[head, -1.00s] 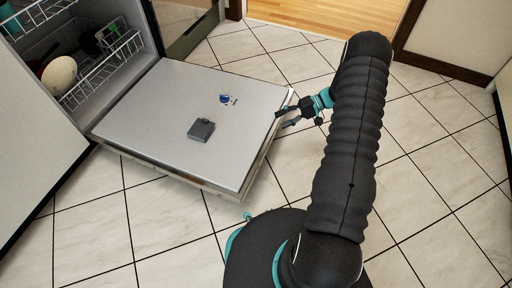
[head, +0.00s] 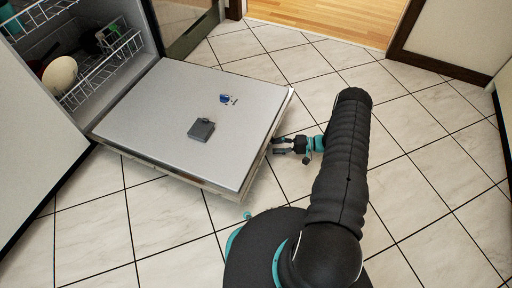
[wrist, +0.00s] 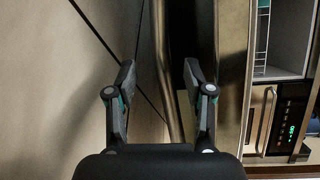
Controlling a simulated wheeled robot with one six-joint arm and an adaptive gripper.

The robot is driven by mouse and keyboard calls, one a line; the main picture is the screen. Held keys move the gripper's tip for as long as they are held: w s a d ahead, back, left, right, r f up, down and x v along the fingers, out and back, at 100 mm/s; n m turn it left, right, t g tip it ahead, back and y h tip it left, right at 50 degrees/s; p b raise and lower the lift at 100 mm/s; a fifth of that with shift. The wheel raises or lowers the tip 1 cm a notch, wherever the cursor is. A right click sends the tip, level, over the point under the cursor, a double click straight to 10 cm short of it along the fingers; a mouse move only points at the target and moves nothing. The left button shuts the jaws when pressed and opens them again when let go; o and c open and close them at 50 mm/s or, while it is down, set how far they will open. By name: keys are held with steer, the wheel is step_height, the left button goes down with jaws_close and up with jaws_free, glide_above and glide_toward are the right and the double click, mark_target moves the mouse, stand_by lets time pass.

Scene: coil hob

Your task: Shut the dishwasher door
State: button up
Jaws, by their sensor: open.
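The dishwasher door (head: 170,110) is folded down open, its pale inner face up, with a grey dispenser flap on it. In the head view my gripper (head: 274,146) is open at the door's free outer edge, low on the right side. In the wrist view my gripper (wrist: 158,75) has its two fingers apart, with a long metal bar (wrist: 162,60), perhaps the door's handle, showing between and beyond them. I cannot tell whether the fingers touch the door.
The dishwasher's racks (head: 100,65) hold dishes inside the cavity. White cabinet fronts (head: 30,150) stand at left. The tiled floor (head: 420,190) is clear to the right. A doorway with a wooden floor (head: 320,18) lies at the back.

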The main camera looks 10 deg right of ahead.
steer(key=x, duration=0.9)
steer(key=shift+a, duration=0.3)
